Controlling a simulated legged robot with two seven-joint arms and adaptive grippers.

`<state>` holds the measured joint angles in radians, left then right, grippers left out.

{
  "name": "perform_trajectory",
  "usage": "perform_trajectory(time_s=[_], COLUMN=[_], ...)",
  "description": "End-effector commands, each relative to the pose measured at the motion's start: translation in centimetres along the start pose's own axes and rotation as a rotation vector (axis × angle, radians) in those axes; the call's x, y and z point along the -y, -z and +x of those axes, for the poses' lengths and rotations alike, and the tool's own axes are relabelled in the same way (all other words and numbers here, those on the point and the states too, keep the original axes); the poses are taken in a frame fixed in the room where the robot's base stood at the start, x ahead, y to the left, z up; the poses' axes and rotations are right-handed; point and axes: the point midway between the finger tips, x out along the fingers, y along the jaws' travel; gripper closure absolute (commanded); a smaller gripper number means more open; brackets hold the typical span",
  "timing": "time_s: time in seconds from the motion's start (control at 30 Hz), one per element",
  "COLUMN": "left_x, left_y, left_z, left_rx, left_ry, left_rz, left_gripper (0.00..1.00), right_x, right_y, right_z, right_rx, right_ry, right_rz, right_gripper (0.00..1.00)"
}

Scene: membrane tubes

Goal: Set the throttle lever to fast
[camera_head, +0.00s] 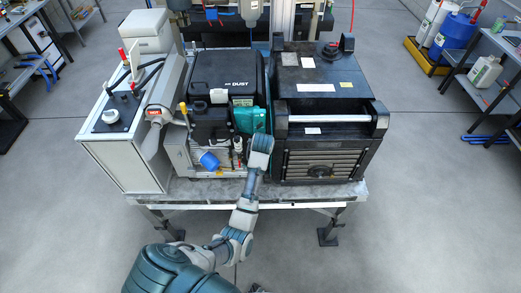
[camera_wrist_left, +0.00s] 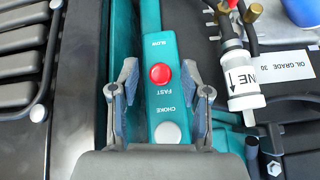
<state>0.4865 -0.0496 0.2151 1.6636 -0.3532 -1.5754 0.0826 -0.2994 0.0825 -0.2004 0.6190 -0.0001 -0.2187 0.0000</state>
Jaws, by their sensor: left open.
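The throttle lever's red round knob (camera_wrist_left: 161,74) stands on a teal control panel (camera_wrist_left: 163,112) in the left wrist view. It sits between the words SLOW above and FAST below, closer to FAST. A grey knob (camera_wrist_left: 167,132) is lower on the panel, below the word CHOKE. My left gripper (camera_wrist_left: 160,66) is open, its fingers on either side of the panel with the red knob between them; I see no clear contact. In the head view my left gripper (camera_head: 260,150) is at the machine's front right, and its fingers are hidden. My right gripper is not in view.
A white filter-like cylinder (camera_wrist_left: 242,85) with a tube stands right of the panel. A dark ribbed machine (camera_head: 325,120) is close on the right in the head view. A blue cap (camera_head: 209,161) and a white cabinet (camera_head: 125,140) are to the left.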

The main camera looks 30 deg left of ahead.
Motion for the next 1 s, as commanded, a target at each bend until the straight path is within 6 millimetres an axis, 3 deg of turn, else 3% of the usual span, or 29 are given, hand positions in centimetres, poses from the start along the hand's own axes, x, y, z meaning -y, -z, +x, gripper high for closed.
perform_trajectory(time_s=[0.17,0.4,0.6,1.0], left_x=[-0.1,-0.2,-0.2,-0.2], left_y=[0.1,0.2,0.2,0.1], left_z=[-1.9,-7.3,-10.5,-11.5], left_rx=[-0.004,-0.004,0.000,0.003], left_ry=[-0.001,-0.001,-0.001,0.000], left_rz=[0.000,0.000,0.001,0.001], left_gripper=[0.53,0.53,0.53,0.53], right_x=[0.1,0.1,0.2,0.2], right_y=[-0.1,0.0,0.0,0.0], right_z=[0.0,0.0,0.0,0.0], right_rx=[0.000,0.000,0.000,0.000], right_ry=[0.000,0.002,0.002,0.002], right_rz=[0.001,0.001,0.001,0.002], right_gripper=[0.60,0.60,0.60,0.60])
